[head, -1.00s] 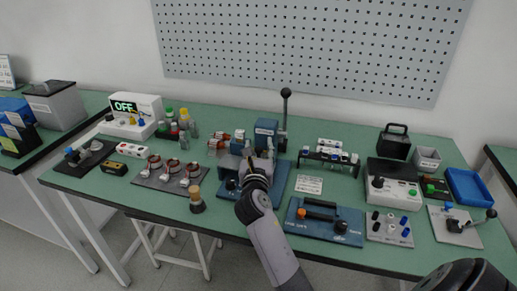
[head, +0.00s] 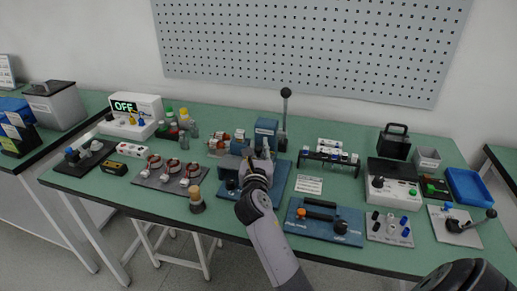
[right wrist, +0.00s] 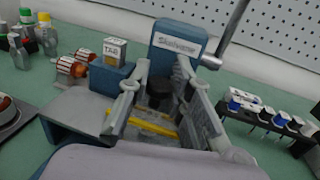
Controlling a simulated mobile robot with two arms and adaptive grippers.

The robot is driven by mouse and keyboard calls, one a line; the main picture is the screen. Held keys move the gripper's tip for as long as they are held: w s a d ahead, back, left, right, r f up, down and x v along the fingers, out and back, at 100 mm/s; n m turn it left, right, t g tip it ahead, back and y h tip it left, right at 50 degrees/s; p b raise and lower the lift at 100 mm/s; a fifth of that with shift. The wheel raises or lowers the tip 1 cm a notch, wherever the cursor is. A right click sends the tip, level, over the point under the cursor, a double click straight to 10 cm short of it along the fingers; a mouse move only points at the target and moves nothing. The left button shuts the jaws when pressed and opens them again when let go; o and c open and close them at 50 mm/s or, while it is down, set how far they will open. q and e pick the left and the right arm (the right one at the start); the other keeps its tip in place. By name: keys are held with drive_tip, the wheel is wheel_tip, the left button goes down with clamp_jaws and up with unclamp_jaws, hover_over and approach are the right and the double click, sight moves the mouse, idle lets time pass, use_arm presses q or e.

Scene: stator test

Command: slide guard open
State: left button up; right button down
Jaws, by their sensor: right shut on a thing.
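The press station (head: 283,171) has a blue base, a blue block and an upright lever, and stands mid-table. Its grey guard parts (right wrist: 93,112) show in the right wrist view, with a yellow strip and a black post between two upright grey pieces. My right gripper (head: 260,163) is low at the front of the press, pointing away from me, in among these parts. It is shut on what looks like the guard; the exact contact is hard to make out.
The tall lever (head: 285,108) rises just behind my gripper. Stator parts (head: 220,143) lie left of the press, a black rack (head: 330,160) right. A blue fixture (head: 351,214) with an orange knob is at the front right. A wooden-handled tool (head: 196,199) stands front left.

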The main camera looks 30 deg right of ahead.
drive_tip(key=w+a, duration=0.2)
drive_tip(key=w, duration=0.1)
drive_tip(key=w+a, duration=0.3)
drive_tip(key=shift+w+a, duration=0.3)
drive_tip(key=shift+a, duration=0.05)
drive_tip(key=c, duration=1.8)
unclamp_jaws()
drive_tip(key=shift+c, duration=0.2)
drive_tip(key=o, duration=0.4)
drive_tip(key=shift+w+a, duration=0.1)
